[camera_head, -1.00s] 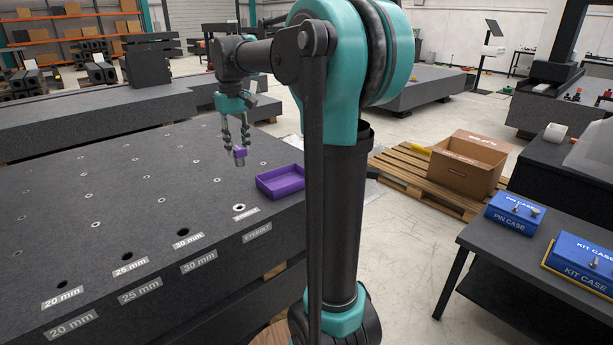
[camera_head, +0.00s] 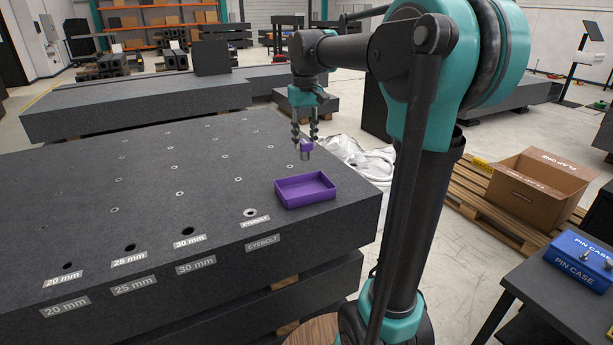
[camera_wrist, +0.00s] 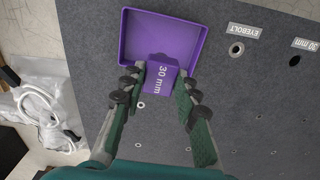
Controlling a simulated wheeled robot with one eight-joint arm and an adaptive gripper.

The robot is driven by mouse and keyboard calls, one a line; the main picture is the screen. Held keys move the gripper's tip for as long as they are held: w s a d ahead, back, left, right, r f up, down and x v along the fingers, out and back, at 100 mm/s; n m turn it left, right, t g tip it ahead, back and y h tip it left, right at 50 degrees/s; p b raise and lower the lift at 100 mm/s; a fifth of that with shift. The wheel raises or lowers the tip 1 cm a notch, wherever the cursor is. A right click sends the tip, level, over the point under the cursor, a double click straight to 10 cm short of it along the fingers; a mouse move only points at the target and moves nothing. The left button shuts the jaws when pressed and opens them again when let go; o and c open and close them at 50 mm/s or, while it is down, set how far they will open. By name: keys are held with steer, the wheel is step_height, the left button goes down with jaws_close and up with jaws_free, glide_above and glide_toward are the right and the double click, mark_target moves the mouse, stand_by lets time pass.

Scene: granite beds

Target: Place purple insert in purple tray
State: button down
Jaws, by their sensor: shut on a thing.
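The purple insert (camera_head: 305,146) is a small purple block with a grey lower part, held upright between the fingers of my gripper (camera_head: 305,141). In the wrist view the insert (camera_wrist: 160,77) carries the label "30 mm" and my gripper (camera_wrist: 160,88) is shut on it. The purple tray (camera_head: 305,204) is a shallow open box on the granite bed, near its right edge. It looks empty where I can see inside. The insert is above the bed, apart from it, just behind the tray in the head view. In the wrist view it overlaps the near wall of the tray (camera_wrist: 125,50).
The granite bed (camera_head: 130,185) has several holes, with labels "20 mm", "25 mm", "30 mm" and "EYEBOLT" along its front. White sheeting (camera_head: 365,160) lies on the floor beyond its edge. A cardboard box (camera_head: 535,195) on a pallet and a blue pin case (camera_head: 580,262) stand right.

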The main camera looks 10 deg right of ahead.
step_height(320, 180, down, 12)
steer(key=shift+r, duration=0.1)
stand_by(0.4)
steer(key=c, duration=1.1)
jaws_free()
steer(key=shift+c, duration=0.2)
step_height(320, 180, up, 12)
